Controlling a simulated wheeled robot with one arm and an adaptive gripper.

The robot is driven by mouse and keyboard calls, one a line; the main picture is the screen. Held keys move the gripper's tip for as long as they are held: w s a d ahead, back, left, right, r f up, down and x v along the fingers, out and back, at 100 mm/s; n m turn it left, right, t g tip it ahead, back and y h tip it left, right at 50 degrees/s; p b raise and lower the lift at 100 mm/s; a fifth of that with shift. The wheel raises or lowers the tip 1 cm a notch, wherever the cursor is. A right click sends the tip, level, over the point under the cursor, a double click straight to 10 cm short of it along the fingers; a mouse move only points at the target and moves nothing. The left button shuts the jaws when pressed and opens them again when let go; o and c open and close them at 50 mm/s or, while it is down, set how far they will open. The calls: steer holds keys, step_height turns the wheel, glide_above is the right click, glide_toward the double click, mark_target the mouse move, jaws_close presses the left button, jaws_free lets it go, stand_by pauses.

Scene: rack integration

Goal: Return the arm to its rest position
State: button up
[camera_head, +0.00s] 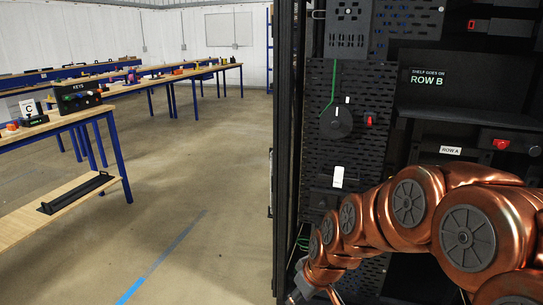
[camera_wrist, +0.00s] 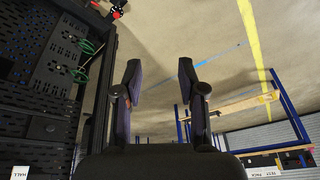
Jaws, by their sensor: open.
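My copper-coloured arm (camera_head: 408,205) reaches in from the right in the head view, across the front of the black rack (camera_head: 288,120). My gripper (camera_head: 298,291) is at the lower middle, low by the rack's left edge and partly cut off by the frame bottom. In the wrist view my gripper (camera_wrist: 160,85) shows two dark fingers spread apart. Nothing is between them. The rack (camera_wrist: 50,60) stands to the left of the fingers there, apart from them.
The rack holds a panel with a round dial (camera_head: 336,122), a green cable (camera_head: 333,82) and a ROW B sign (camera_head: 427,79). Workbenches (camera_head: 118,92) with blue legs stand at the left. The floor (camera_head: 215,190) between the benches and rack is clear.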

steer(key=s+d+r+m+g+h+p, duration=0.1)
steer(key=s+d+r+m+p, duration=0.1)
steer(key=s+r, duration=0.4)
steer(key=s+d+r+m+g+p, duration=0.2)
steer(key=s+d+r+p, duration=0.3)
steer(key=s, duration=0.7)
steer(key=s+d+r+m+g+h+p, duration=0.1)
steer(key=s+d+r+p, duration=0.3)
steer(key=s+r, duration=0.4)
steer(key=shift+s+r+m+g+h+p, duration=0.2)
steer(key=shift+s+m+g+h+p, duration=0.15)
steer(key=shift+s+m, duration=0.6)
steer(key=shift+d, duration=0.1)
